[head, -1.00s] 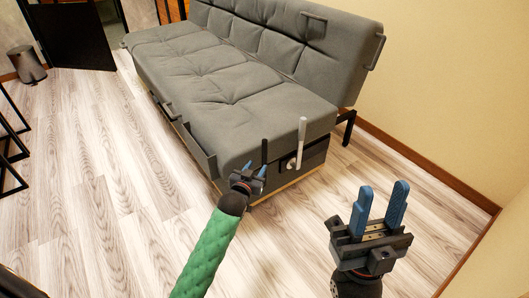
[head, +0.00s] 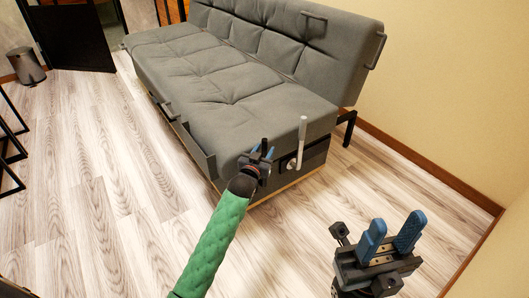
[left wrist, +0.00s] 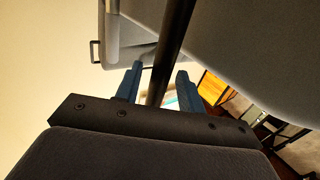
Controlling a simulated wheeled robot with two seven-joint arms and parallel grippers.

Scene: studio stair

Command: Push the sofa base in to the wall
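The grey sofa (head: 225,85) stands with its back towards the beige wall. Its dark base (head: 316,155) shows below the seat at the near end, with a pale wooden strip along the floor. My left gripper (head: 262,153) is at this bar. In the left wrist view the bar (left wrist: 172,50) passes between the two blue fingers (left wrist: 158,85), which stand apart with gaps beside it; contact is not clear. My right gripper (head: 392,234) is open and empty above the floor at the right.
A light grey lever (head: 301,140) stands upright on the sofa's near end. A dark bin (head: 27,66) and black-framed furniture (head: 8,140) are at the left. The wood floor (head: 110,180) before the sofa is clear. The wall (head: 450,90) runs along the right.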

